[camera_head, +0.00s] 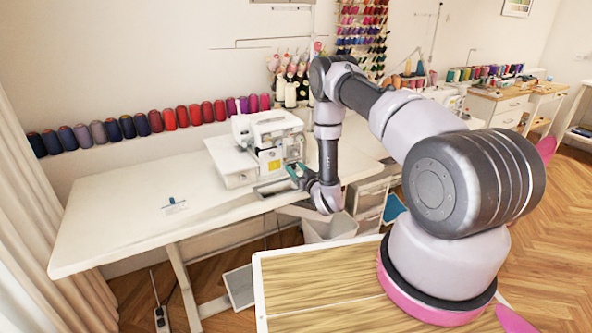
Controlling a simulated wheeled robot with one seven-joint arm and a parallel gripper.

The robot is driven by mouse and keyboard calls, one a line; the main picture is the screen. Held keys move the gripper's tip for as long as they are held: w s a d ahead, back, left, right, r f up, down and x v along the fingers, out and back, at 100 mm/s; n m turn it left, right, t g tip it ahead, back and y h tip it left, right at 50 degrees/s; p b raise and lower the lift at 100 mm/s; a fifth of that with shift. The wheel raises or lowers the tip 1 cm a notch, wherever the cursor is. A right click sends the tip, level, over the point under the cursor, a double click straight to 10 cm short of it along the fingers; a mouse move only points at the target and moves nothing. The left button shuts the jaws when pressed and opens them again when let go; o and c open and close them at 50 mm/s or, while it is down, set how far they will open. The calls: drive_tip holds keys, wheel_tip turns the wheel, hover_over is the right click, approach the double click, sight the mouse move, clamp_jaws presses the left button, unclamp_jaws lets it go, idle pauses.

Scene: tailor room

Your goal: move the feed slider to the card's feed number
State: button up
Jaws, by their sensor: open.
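A white sewing machine (268,138) stands toward the right end of the long white table (112,236). It has a yellow patch low on its front. The feed slider cannot be made out at this size. My gripper (298,170), with teal fingertips, is open in front of the machine's right side. I cannot tell whether it touches the machine.
Several thread spools (168,119) line the wall behind the table. A white bin (330,228) and drawers (370,205) stand below the table's right end. The tabletop between card and machine is clear.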

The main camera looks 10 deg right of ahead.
clamp_jaws()
idle(1.4)
